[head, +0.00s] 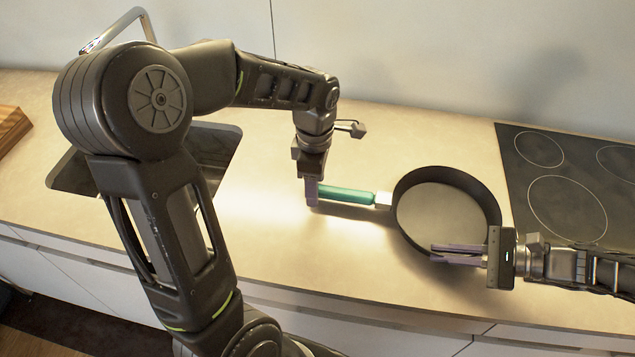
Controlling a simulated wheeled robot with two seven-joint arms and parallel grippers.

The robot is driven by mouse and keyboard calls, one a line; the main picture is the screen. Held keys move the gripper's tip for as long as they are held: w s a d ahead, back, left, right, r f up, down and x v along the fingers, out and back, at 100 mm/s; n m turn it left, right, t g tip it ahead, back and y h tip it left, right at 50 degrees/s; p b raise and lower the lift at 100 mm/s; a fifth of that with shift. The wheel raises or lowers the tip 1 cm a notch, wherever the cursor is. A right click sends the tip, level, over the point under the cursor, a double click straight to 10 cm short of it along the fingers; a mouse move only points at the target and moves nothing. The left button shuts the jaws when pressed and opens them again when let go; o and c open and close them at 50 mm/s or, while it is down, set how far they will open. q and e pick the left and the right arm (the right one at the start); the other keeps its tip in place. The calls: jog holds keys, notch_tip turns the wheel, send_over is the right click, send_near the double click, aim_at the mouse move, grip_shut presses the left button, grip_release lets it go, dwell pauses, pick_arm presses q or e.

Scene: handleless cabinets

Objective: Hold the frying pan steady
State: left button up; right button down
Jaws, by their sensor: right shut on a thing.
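The frying pan (432,213) is dark with a green handle (346,194) pointing left. It sits on the beige countertop, left of the hob. My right gripper (457,254) comes in from the right and is shut on the near rim of the pan; its purple fingers lie across the near wall. My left gripper (312,193) points down at the free left end of the handle. Its fingers overlap the handle end in the picture, and its far finger is hidden, so I cannot tell whether it grips.
A black hob (575,185) with ring markings lies right of the pan. A sink (215,140) with a metal tap (118,28) is at the left, partly behind my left arm. A wooden board (10,128) lies at the far left. The countertop (270,240) left of the pan is clear.

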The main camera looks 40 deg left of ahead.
pick_arm(q)
jog(key=shift+f, duration=0.1)
grip_shut()
dwell(1.2)
